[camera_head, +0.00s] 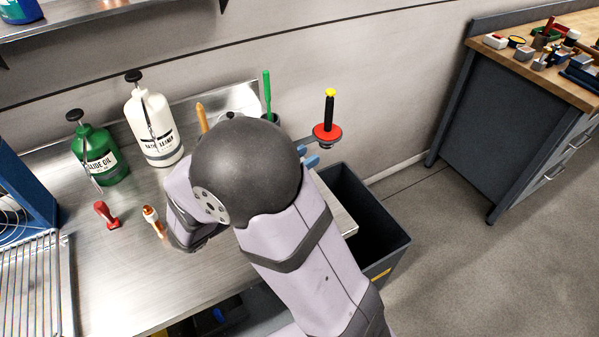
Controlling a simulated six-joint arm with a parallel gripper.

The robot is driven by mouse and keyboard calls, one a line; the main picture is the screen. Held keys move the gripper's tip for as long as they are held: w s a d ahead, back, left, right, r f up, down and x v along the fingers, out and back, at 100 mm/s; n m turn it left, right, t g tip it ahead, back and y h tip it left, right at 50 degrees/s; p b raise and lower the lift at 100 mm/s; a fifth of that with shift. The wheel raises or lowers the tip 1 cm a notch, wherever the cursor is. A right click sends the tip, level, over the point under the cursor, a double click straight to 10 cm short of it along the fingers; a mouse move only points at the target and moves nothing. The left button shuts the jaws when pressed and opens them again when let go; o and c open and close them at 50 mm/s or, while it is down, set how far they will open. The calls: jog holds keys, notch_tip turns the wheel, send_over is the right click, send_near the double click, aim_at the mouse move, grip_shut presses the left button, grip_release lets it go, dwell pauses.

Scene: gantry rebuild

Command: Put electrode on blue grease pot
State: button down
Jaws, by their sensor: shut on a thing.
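A slim copper-coloured piece with a pale band, which looks like the electrode (153,217), shows tilted just left of my wrist, over the steel bench. My gripper (172,238) is mostly hidden behind my own arm; its dark end meets the lower end of the electrode and is shut on it. The fingertips and the exact grip cannot be made out. I cannot make out a blue grease pot for certain. A dark blue container (20,10) is cut off at the top left, on the shelf.
On the steel bench (110,270) stand a green oil jug (98,155), a white jug (153,128) and a small red piece (106,215). Orange (201,117) and green (267,92) handles rise behind my arm. A red disc (326,133) with a black post stands right; a dark bin (375,215) is below.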

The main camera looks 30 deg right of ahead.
jog(key=shift+f, duration=1.9)
jog(key=shift+f, duration=0.15)
jog(key=c, duration=1.6)
grip_release()
jog(key=shift+o, duration=0.2)
jog(key=b+v, duration=0.2)
jog(key=v, duration=1)
